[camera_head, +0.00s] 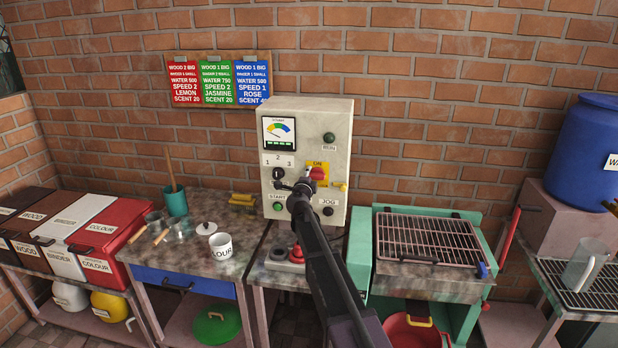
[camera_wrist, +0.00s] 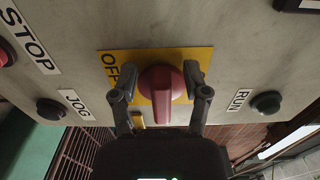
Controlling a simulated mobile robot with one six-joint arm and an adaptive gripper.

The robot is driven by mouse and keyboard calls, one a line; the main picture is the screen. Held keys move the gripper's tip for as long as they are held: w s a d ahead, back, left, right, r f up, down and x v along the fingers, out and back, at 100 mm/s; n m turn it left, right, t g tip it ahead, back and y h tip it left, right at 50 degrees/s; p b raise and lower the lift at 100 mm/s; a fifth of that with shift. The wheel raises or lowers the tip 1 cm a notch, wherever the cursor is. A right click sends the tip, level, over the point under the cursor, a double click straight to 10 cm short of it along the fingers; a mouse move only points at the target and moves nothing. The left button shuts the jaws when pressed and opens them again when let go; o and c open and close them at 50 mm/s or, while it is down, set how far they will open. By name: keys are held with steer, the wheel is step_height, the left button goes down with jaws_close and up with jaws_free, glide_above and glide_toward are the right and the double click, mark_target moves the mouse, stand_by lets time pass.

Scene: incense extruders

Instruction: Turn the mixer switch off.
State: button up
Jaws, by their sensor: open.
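The mixer switch is a red knob (camera_head: 317,173) on a yellow plate on the front of the pale control box (camera_head: 338,128), with ON lettering above it. In the wrist view the red knob (camera_wrist: 160,85) is large, with its handle ridge upright in the picture. The yellow plate (camera_wrist: 190,57) shows OFF lettering at its left. My gripper (camera_wrist: 155,78) is open, one finger on each side of the knob. I cannot tell whether the fingers touch it. In the head view my gripper (camera_head: 303,186) is in front of the box, small and partly merged with the panel.
Near the knob are a green START button (camera_head: 278,207), black JOG button (camera_head: 327,211), 1-2-3 dial (camera_head: 279,173) and RUN button (camera_head: 329,138). The wrist view shows a red STOP button (camera_wrist: 6,56). A white cup (camera_head: 221,246) and a grill rack (camera_head: 428,239) flank the box.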

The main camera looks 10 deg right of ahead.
steer(key=shift+s, duration=0.1)
steer(key=v, duration=1.2)
steer(key=shift+a+r, duration=0.1)
steer(key=shift+r, duration=0.05)
steer(key=s+a+f+n+y, duration=0.2)
steer(key=s+a+n+y, duration=0.4)
steer(key=n+y, duration=0.55)
steer(key=s+f+n+g, duration=0.7)
steer(key=s+f, duration=0.1)
steer(key=s+d+f+n+g+h, duration=0.1)
steer(key=s+d+f+g+h, duration=0.1)
steer(key=s, duration=0.5)
steer(key=s+d+f+n+g+h, duration=0.1)
steer(key=s+d+f+g+h, duration=0.1)
steer(key=s+d+f+g, duration=0.2)
steer(key=s+d+f+n+g+h, duration=0.1)
steer(key=s+d+g, duration=0.3)
steer(key=s, duration=0.6)
steer(key=d+f+h, duration=0.1)
steer(key=d, duration=0.1)
steer(key=shift+d+f, duration=0.25)
steer(key=shift+f, duration=0.15)
